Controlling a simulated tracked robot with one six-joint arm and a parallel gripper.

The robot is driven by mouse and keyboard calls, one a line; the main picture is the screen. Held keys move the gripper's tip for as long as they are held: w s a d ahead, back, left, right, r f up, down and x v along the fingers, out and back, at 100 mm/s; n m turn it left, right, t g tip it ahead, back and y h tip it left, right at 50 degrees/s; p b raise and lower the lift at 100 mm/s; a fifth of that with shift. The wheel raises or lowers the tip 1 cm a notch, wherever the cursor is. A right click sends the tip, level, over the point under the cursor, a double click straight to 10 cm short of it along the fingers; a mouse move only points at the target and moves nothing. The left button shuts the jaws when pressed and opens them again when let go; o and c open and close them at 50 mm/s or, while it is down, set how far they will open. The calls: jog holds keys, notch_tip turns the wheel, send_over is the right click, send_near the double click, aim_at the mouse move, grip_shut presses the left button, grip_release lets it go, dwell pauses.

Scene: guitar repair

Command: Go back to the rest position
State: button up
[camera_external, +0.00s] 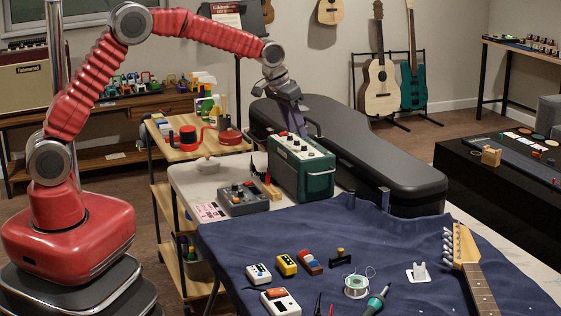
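My gripper (299,127) points downward at the end of my red arm. It is just above or behind the top of a green box with knobs (303,167), which stands on the table. My arm rises from its base at the left, bends high up, and reaches right to this place. The fingers are small and partly hidden, so I cannot tell whether they are open or shut, or whether they touch the box.
A dark guitar case (385,165) lies close behind the green box. A grey device with knobs (243,198) is left of it. A blue cloth (410,240) bears several small pedals, a solder spool (357,285) and a guitar neck (475,275). A wooden cart (180,153) stands near my arm.

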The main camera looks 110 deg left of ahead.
aim_at(303, 146)
jog(key=shift+x, duration=2.05)
jog(key=d+r+m+t, duration=0.15)
jog(key=d+r, duration=0.35)
jog(key=d, duration=0.6)
jog(key=d+r+m+h, duration=0.1)
jog(key=d+r+m, duration=0.1)
jog(key=d+r, duration=0.6)
jog(key=d+r+m, duration=0.2)
jog(key=d+r, duration=0.1)
jog(key=d, duration=1)
jog(key=s+d+f+m+t+h, duration=0.1)
jog(key=s+d+m, duration=0.4)
jog(key=s+d, duration=1.6)
jog(key=d+f+h, duration=0.1)
jog(key=d, duration=0.2)
jog(key=shift+d+m+h, duration=0.2)
jog(key=shift+m+h, duration=0.15)
jog(key=shift+h, duration=0.05)
jog(key=shift+t, duration=0.25)
jog(key=shift+c, duration=0.4)
